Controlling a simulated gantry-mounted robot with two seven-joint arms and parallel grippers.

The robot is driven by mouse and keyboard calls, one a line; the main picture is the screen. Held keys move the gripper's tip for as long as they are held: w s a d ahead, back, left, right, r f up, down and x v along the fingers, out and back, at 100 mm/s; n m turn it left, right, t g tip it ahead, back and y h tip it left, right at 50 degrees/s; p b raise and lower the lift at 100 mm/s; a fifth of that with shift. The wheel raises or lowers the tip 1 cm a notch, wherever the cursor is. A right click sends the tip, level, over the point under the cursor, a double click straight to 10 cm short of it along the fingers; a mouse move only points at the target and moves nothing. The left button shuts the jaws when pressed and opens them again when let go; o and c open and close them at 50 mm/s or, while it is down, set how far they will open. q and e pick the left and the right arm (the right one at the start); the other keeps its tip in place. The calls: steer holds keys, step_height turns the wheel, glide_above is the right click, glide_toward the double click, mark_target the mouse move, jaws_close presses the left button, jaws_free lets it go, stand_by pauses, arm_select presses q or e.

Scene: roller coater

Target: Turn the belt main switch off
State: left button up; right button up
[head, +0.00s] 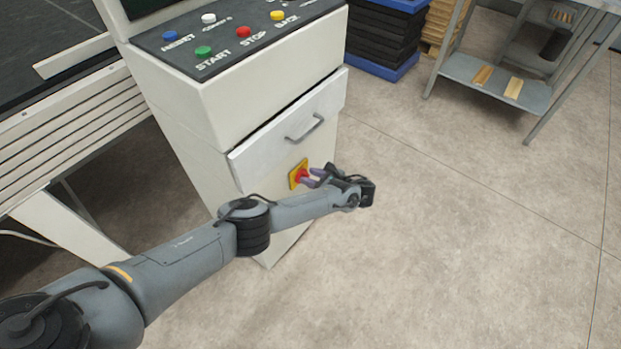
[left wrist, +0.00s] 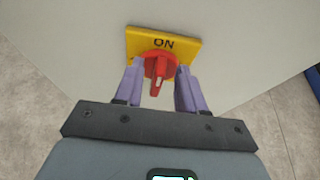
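The belt main switch is a red rotary knob (left wrist: 158,68) on a yellow plate (left wrist: 185,46) marked "ON", on the front of the white cabinet. In the head view the red knob (head: 301,174) and yellow plate (head: 293,179) sit below the drawer. My left gripper (head: 314,177) is at the switch. In the left wrist view its two purple fingers (left wrist: 158,84) are apart, one on each side of the knob, with gaps visible beside its handle. Whether the fingertips touch the knob's rim is hard to tell. My right gripper is not in view.
The cabinet drawer (head: 290,130) with a grey handle is just above the switch. A sloped panel of buttons (head: 240,35) tops the cabinet. A conveyor frame (head: 70,120) stands at left. A metal table (head: 500,75) is at upper right; the floor (head: 460,220) at right is clear.

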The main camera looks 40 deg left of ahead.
arm_select(q)
steer(key=shift+a+f, duration=0.1)
steer(key=shift+a, duration=0.25)
jaws_close()
